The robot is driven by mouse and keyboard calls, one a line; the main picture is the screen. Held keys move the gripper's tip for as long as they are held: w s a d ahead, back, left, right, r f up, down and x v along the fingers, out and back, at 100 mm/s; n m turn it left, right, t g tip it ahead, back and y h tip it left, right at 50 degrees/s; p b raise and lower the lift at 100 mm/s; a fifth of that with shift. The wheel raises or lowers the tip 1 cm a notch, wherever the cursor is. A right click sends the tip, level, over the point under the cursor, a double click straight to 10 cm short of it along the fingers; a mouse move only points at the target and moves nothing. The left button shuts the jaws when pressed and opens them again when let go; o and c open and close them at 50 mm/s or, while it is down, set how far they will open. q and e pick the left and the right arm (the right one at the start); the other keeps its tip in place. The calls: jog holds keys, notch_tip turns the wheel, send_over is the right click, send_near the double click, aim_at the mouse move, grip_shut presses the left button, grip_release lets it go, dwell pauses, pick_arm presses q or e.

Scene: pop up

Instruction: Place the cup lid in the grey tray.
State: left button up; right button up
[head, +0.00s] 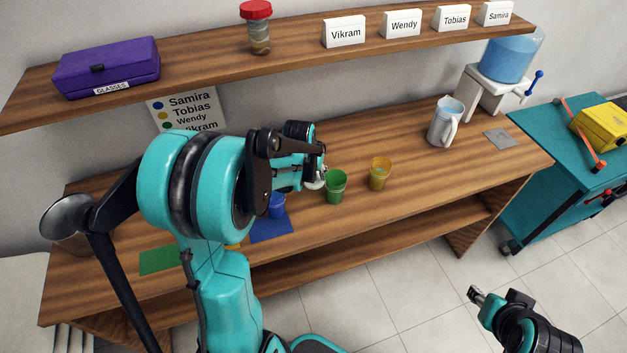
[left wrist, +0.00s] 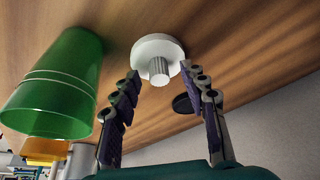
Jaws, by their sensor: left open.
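The cup lid, a white disc with a short metallic knob (left wrist: 158,68), lies on the wooden table in the left wrist view. In the head view its white edge (head: 315,184) shows just under my left gripper (head: 317,165), left of the green cup. In the left wrist view my left gripper (left wrist: 160,80) is open, its two fingers apart on either side of the knob; I cannot tell if they touch it. The grey tray, a flat grey square (head: 499,139), lies bare at the table's right end. My right gripper (head: 476,296) is at lower right, away from the table; its jaw state is unclear.
A green cup (head: 336,187) stands close beside the lid, also in the left wrist view (left wrist: 58,88). A yellow cup (head: 380,174), a white pitcher (head: 443,122) and a water dispenser (head: 497,88) stand farther right. A shelf (head: 200,84) overhangs the back. Table between yellow cup and pitcher is clear.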

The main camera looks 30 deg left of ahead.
pick_arm(q)
jog(key=c, duration=1)
jog(key=shift+o, duration=0.2)
